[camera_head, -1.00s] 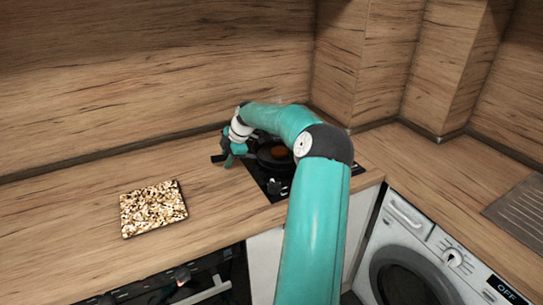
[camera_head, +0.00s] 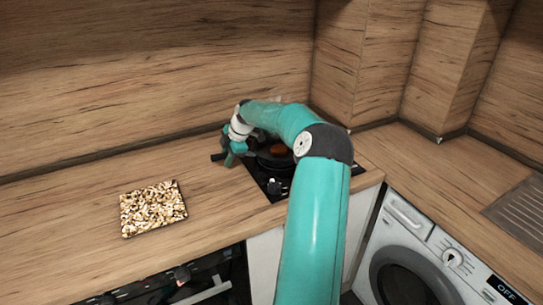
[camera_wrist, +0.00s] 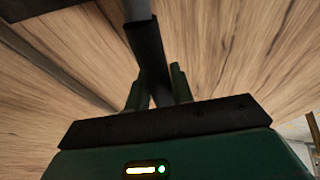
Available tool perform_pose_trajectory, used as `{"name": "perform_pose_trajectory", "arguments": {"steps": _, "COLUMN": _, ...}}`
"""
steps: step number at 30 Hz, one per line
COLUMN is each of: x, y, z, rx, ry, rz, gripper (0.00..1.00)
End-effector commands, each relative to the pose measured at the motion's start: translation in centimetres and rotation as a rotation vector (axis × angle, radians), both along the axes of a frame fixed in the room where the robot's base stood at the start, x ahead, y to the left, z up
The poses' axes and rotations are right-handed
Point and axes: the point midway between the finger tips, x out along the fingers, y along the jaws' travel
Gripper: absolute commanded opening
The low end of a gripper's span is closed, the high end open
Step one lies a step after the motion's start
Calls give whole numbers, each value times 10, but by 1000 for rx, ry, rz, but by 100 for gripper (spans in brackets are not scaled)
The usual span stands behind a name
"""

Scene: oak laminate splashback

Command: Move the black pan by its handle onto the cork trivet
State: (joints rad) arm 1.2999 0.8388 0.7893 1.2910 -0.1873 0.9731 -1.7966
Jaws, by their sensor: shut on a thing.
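The black pan (camera_head: 274,158) is at the black hob in the head view, partly hidden behind my arm, with an orange-brown item (camera_head: 279,149) in it. My gripper (camera_head: 231,158) is at the pan's left side, shut on its handle. In the wrist view the dark handle (camera_wrist: 150,50) runs down between the two green fingers of my gripper (camera_wrist: 159,88). The cork trivet (camera_head: 152,208), a speckled tan and brown square, lies flat on the counter to the left, with nothing on it. I cannot tell whether the pan touches the hob.
The black hob (camera_head: 262,181) with its knobs is set into the wooden counter (camera_head: 90,215). The counter between hob and trivet is clear. The wooden splashback (camera_head: 150,70) stands close behind. A washing machine (camera_head: 420,250) is at the right.

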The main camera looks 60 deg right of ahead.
Motion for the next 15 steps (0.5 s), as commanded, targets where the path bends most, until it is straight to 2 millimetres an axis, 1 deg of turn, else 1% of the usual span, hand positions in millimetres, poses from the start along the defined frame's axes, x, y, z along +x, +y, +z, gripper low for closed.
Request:
{"name": "perform_pose_trajectory", "arguments": {"steps": 1, "x": 1, "y": -1, "z": 4, "rx": -4, "ry": -3, "rz": 1, "gripper": 0}}
{"name": "perform_pose_trajectory", "arguments": {"steps": 15, "x": 0, "y": 0, "z": 23, "rx": -3, "ry": -2, "rz": 1, "gripper": 0}}
